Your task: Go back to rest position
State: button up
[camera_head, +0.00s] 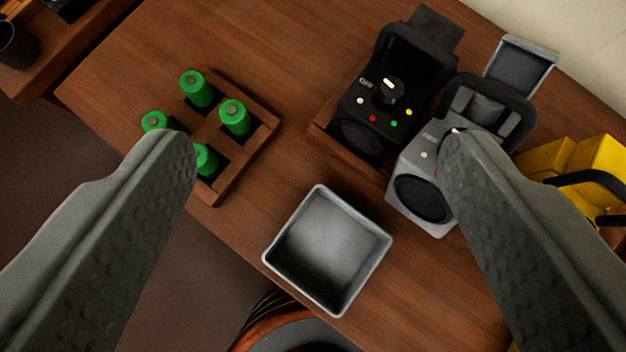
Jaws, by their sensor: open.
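My gripper (318,150) is open, with its two grey textured fingers reaching in from the lower left and lower right. Nothing is between the fingers. They show above a brown wooden table (300,60). The left finger partly covers the green cylinders and their rack. The right finger partly covers the grey device. The rest of my arm is not visible.
A wooden rack (262,134) holds several green cylinders (235,117). An empty grey square tray (375,240) sits near the front edge. A black device (385,95), a grey device (420,165) and a yellow object (600,160) stand at right.

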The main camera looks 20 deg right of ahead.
jog(key=shift+a, duration=0.1)
jog(key=s+a+f+n+t+y, duration=0.3)
jog(key=s+a+t, duration=0.5)
jog(key=s+a, duration=0.2)
jog(key=shift+a+n, duration=0.3)
jog(key=shift+a, duration=0.4)
